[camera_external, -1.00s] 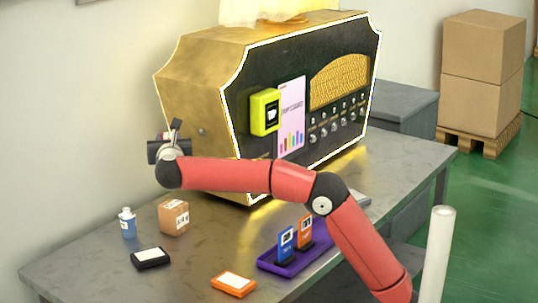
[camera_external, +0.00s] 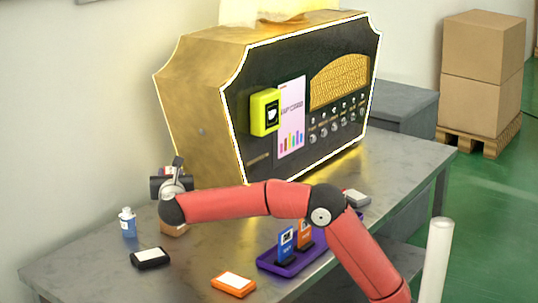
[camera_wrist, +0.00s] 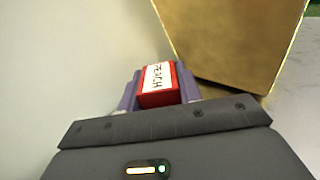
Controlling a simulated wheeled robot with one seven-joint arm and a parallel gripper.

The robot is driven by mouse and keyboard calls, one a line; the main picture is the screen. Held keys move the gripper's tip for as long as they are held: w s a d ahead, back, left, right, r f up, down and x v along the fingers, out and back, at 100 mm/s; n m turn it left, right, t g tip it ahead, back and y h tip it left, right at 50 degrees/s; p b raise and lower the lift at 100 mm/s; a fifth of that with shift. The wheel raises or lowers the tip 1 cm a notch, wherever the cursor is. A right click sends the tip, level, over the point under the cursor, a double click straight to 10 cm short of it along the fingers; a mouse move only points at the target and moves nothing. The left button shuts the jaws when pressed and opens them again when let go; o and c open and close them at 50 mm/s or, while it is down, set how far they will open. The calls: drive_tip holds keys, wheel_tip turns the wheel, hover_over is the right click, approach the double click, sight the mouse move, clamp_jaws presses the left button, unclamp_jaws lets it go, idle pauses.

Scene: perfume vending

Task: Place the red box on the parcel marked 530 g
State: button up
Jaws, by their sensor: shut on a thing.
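The red box (camera_wrist: 158,86) has a white label reading PEACH. In the wrist view, it sits between the two fingers of my gripper (camera_wrist: 159,92), which is shut on it. In the external view, my gripper (camera_external: 168,173) is at the table's far left with a bit of red showing, above the small brown parcel (camera_external: 174,231). My arm hides most of the parcel, and its mark cannot be read. I cannot tell whether the box touches the parcel.
A large gold and black machine (camera_external: 210,120) stands right of my gripper. A blue and white bottle (camera_external: 128,222) stands left of the parcel. A black box (camera_external: 150,258) and an orange box (camera_external: 233,284) lie in front. A purple tray (camera_external: 290,262) holds upright blue and orange boxes.

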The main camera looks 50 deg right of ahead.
drive_tip(key=o, duration=1)
drive_tip(key=shift+f, duration=0.1)
drive_tip(key=shift+r, duration=0.25)
drive_tip(key=v, duration=1.2)
drive_tip(key=shift+p, duration=0.3)
